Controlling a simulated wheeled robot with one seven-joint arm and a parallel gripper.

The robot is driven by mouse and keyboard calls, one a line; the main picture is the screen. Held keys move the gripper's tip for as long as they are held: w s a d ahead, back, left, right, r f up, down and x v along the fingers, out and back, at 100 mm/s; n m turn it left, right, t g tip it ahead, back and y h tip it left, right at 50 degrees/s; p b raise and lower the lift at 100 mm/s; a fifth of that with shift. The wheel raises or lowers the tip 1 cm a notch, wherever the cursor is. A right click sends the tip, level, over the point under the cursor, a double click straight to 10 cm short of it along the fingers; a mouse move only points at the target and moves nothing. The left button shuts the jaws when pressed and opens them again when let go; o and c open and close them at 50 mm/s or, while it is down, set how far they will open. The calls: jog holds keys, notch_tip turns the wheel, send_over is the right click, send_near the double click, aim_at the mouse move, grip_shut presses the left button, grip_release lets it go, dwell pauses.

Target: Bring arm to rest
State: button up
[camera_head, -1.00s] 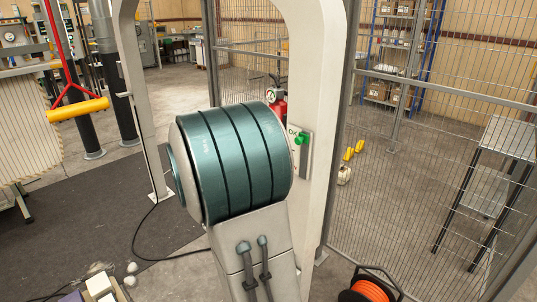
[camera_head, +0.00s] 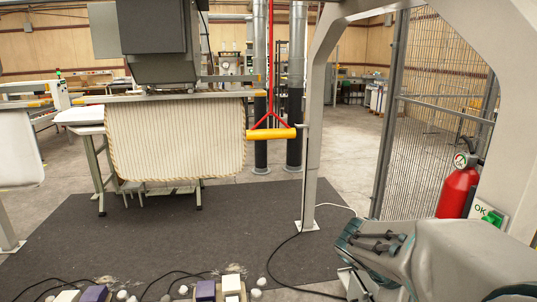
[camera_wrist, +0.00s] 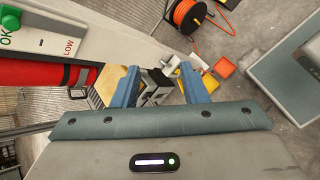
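My arm (camera_head: 465,260) shows at the lower right of the head view, grey with teal parts and dark cables. Its hand end cannot be made out clearly there. In the wrist view my gripper (camera_wrist: 159,72) has two blue fingers standing apart, so it looks open. Dark and silver parts show between and behind the fingers; I cannot tell whether these belong to the gripper, and no held object is clear.
A red fire extinguisher (camera_head: 458,190) and an OK panel (camera_head: 487,218) are close to my arm. A white frame post (camera_head: 313,140) stands ahead. White and purple blocks (camera_head: 205,291) lie at the bottom. The dark mat (camera_head: 240,230) has free room.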

jog(key=s+a+f+m+t+y, duration=0.1)
jog(key=a+m+y, duration=0.3)
jog(key=a, duration=0.5)
jog(key=s+a+f+m+t+y, duration=0.1)
jog(key=s+a+m+y, duration=0.3)
jog(key=a, duration=0.5)
jog(key=shift+a+f+m+t+y, duration=0.3)
jog(key=shift+f+m+t+y, duration=0.1)
jog(key=shift+t+y, duration=0.25)
jog(key=shift+r, duration=0.1)
